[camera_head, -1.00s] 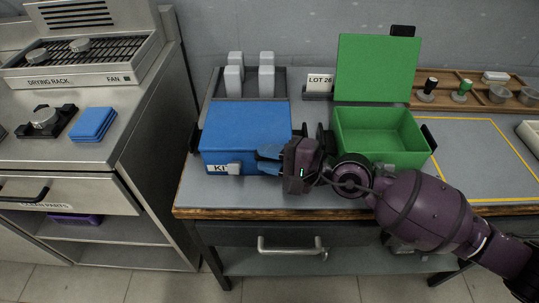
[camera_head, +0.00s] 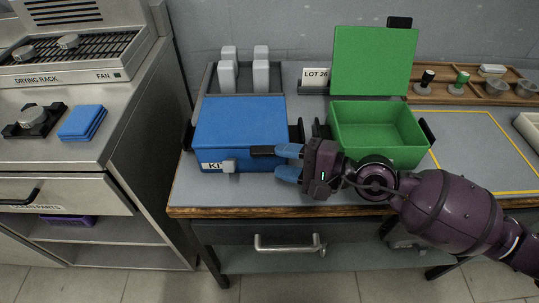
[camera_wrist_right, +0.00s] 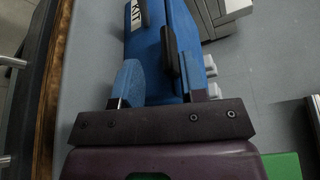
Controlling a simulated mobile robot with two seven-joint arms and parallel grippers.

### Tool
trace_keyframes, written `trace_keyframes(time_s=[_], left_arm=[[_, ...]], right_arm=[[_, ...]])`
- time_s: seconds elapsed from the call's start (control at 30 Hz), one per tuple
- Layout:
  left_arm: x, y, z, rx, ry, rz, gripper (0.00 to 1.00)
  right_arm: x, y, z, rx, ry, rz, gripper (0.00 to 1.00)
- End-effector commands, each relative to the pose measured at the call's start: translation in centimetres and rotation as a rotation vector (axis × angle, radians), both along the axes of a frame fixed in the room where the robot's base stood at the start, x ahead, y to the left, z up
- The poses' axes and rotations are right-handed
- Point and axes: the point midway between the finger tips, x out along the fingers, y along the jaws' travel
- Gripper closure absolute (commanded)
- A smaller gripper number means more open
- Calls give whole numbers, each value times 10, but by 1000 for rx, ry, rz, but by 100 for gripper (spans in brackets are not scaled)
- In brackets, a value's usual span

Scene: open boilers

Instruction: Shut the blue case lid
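The blue case (camera_head: 238,135) stands on the bench, and its lid lies flat on top. A "KIT" label and a grey latch (camera_head: 229,166) are on its front. A dark bar (camera_head: 262,150) shows at the lid's front edge. My right gripper (camera_head: 288,162) is at the case's front right corner, its blue fingers spread apart with nothing between them. In the right wrist view, the fingers (camera_wrist_right: 165,85) are parted beside the case (camera_wrist_right: 185,35), with a dark bar between the case and one finger. I cannot tell whether a finger touches it. My left gripper is out of view.
A green case (camera_head: 380,130) stands open to the right, its lid (camera_head: 372,62) upright. Grey blocks (camera_head: 245,68) stand in a rack behind the blue case. A wooden tray (camera_head: 470,88) is at the back right. The bench front edge is clear.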

Motion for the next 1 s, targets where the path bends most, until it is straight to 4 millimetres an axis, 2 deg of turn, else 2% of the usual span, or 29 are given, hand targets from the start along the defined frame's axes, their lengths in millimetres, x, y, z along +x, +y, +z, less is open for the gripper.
trace_keyframes(time_s=[0.2,0.4,0.6,1.0], left_arm=[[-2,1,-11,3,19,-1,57],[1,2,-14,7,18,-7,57],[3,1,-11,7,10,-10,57],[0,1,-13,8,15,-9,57]], right_arm=[[-13,-31,1,-1,4,2,62],[-20,-50,6,2,3,1,62],[-24,-57,10,3,-3,3,62],[-24,-57,12,4,-5,3,62]])
